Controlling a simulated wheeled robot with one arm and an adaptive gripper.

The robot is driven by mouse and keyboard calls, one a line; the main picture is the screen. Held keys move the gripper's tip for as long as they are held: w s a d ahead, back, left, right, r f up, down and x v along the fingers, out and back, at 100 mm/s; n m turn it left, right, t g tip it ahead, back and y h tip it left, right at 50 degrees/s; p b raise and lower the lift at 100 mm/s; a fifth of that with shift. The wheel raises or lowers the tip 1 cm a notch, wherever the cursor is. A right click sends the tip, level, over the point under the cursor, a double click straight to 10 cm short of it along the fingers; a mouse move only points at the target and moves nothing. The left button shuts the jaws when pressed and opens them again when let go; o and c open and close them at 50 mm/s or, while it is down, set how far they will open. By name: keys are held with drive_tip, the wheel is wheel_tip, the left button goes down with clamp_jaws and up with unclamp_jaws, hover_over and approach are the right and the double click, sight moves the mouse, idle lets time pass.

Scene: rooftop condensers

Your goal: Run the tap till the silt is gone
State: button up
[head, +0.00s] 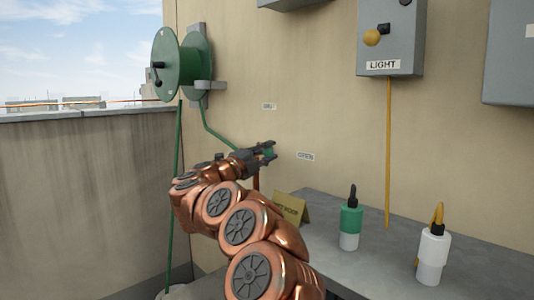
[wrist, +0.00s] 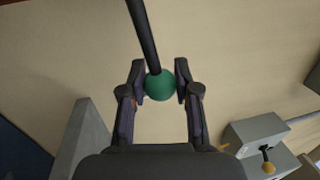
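My gripper (head: 266,151) is at the wall, left of the label reading OPEN (head: 305,156). In the wrist view its two fingers (wrist: 162,84) stand close on either side of a round green knob (wrist: 160,86) and look shut on it. A dark rod (wrist: 143,35) runs from the knob toward the top of that view. In the head view only a bit of green shows between the fingers. A brown pipe (head: 256,182) shows below the gripper; the rest of the tap is hidden by my arm. No water or silt is visible.
A green hose reel (head: 181,63) hangs on the wall at upper left, its hose (head: 178,190) hanging down. A grey ledge (head: 375,255) holds a folded tan sign (head: 292,207), a green-and-white bottle (head: 350,220) and a white bottle (head: 433,255). A LIGHT box (head: 391,45) is above.

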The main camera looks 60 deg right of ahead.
drive_tip(key=o, duration=0.5)
drive_tip(key=v, duration=1.2)
